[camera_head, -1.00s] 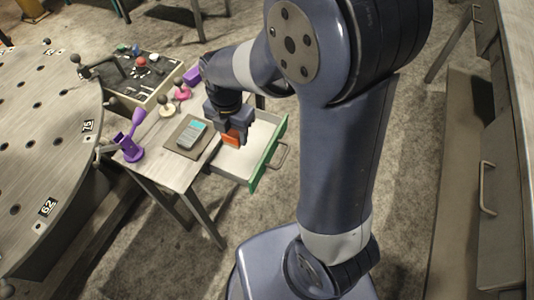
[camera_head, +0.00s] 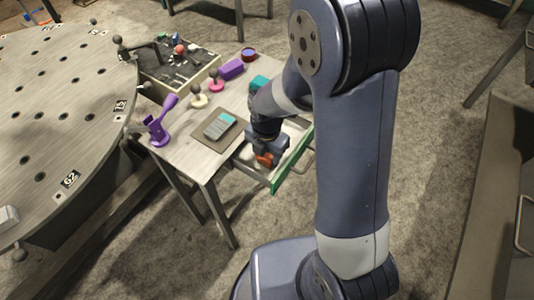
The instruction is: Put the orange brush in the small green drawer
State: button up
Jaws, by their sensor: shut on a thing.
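The orange brush (camera_head: 264,160) is held in my gripper (camera_head: 266,154), which is shut on it. Only a small orange part shows below the fingers. The green drawer (camera_head: 291,164) is pulled out from the side of the small table, with a green front and pale inside. My gripper and the brush are over or inside the drawer's near left part. I cannot tell whether the brush touches the drawer floor.
The small table (camera_head: 200,157) carries a grey device (camera_head: 220,125) on a brown mat, a purple holder (camera_head: 160,125), a purple block (camera_head: 232,69) and several knobs. A round grey table (camera_head: 60,120) stands left. Carpet is clear in front.

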aim_at(267, 154)
jog(key=shift+f, duration=0.1)
jog(key=o, duration=0.6)
notch_tip(267, 154, up, 12)
jog(key=shift+r+p, duration=0.15)
jog(key=shift+p, duration=0.9)
